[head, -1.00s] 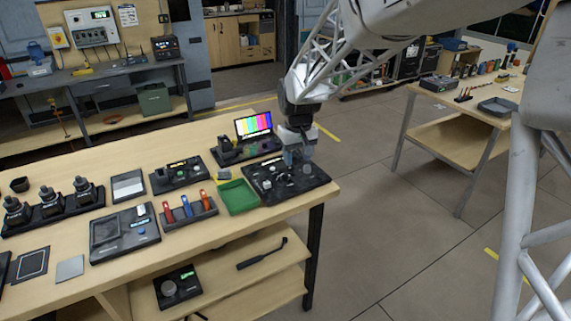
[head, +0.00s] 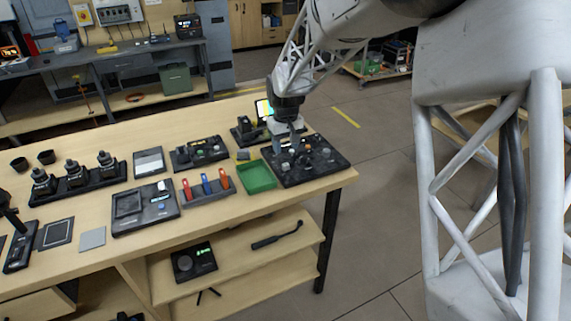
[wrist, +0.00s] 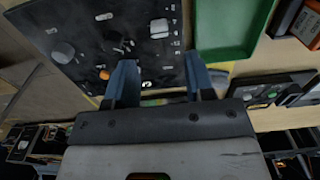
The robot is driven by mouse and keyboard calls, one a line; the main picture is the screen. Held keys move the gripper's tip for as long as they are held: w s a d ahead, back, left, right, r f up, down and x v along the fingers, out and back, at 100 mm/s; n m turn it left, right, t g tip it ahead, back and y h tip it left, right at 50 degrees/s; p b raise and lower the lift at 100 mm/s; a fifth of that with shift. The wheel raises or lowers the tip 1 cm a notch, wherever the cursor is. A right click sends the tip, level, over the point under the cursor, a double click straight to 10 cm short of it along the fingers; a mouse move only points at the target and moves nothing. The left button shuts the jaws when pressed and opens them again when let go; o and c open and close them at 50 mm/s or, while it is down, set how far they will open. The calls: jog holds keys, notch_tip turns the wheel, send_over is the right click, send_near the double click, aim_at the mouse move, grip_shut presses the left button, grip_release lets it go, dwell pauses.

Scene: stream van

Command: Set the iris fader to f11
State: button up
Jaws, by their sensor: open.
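A black control panel (head: 312,168) with several knobs lies at the right end of the wooden table. In the wrist view the panel (wrist: 95,38) fills the upper left. A pale cap (wrist: 159,28) sits near its right side beside a column of small white marks, too small to read surely; it looks like the iris fader. My gripper (head: 288,138) is over the panel's far left part. In the wrist view its two blue fingers (wrist: 160,75) are apart, with nothing between them, below the pale cap in the picture. Whether the fingertips touch the panel I cannot tell.
A green tray (head: 257,177) lies just left of the panel. The table's right edge is close to the panel.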

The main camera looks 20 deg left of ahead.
aim_at(286, 164)
jog(key=shift+f, duration=3.9)
jog(key=shift+c, duration=0.5)
grip_shut()
